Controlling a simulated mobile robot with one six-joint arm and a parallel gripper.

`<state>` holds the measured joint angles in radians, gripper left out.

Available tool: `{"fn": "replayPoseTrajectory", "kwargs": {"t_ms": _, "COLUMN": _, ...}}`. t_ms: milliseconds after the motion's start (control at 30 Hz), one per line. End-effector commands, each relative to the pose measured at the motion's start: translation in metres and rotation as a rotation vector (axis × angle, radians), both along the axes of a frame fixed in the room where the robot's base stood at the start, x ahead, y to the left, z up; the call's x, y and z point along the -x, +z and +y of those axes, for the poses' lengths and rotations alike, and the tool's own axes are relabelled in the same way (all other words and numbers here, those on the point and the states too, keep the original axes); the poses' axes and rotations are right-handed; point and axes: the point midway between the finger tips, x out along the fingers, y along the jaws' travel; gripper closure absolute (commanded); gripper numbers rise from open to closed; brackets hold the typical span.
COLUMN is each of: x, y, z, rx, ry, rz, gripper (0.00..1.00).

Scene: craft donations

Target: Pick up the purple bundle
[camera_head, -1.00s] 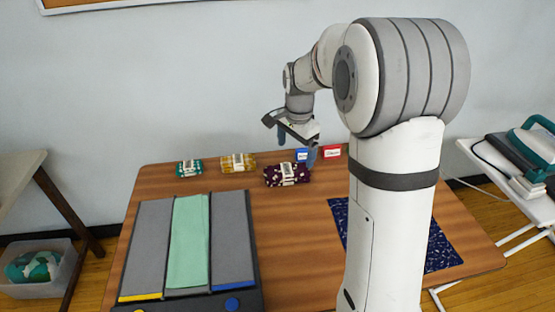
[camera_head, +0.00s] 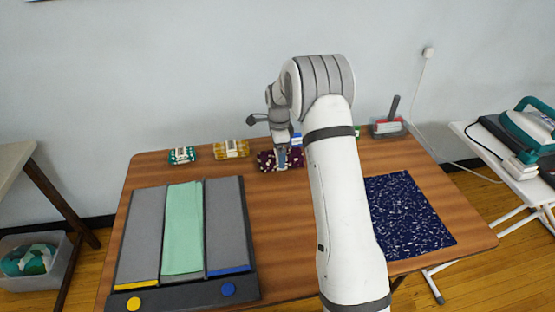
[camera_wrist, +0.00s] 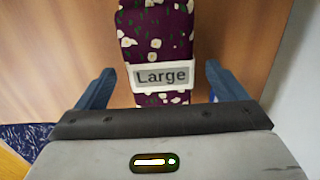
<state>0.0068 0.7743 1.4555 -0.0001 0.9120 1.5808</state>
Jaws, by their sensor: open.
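The purple bundle (camera_head: 266,160) is a dark purple patterned roll with pale spots, lying near the back of the wooden table. In the wrist view the purple bundle (camera_wrist: 155,35) carries a white band labelled "Large". My gripper (camera_head: 283,160) is above the bundle in the head view and hides part of it. In the wrist view my gripper (camera_wrist: 162,85) is open, with one blue finger to each side of the bundle's labelled end. I cannot tell whether the fingers touch it. Nothing is held.
A teal bundle (camera_head: 182,155) and a mustard bundle (camera_head: 231,149) lie left of it on the table (camera_head: 290,230). A folding board (camera_head: 140,235) with green cloth (camera_head: 184,230) is at front left. A navy speckled cloth (camera_head: 410,215) lies right. A blue card (camera_head: 297,140) stands behind the bundle.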

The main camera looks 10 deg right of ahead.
Motion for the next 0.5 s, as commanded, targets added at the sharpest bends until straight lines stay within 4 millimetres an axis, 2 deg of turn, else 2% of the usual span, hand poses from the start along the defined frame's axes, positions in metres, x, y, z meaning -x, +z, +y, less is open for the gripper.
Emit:
{"fn": "replayPoseTrajectory", "kwargs": {"t_ms": 100, "x": -0.001, "y": -0.019, "z": -0.001, "rx": 0.000, "ry": 0.000, "rz": 0.003, "gripper": 0.09}}
{"fn": "replayPoseTrajectory", "kwargs": {"t_ms": 200, "x": -0.001, "y": -0.028, "z": -0.001, "rx": 0.000, "ry": 0.000, "rz": 0.001, "gripper": 0.09}}
{"fn": "replayPoseTrajectory", "kwargs": {"t_ms": 400, "x": -0.001, "y": -0.028, "z": -0.001, "rx": 0.000, "ry": 0.000, "rz": 0.000, "gripper": 0.09}}
{"fn": "replayPoseTrajectory", "kwargs": {"t_ms": 500, "x": -0.001, "y": -0.028, "z": -0.001, "rx": 0.000, "ry": 0.000, "rz": 0.000, "gripper": 0.17}}
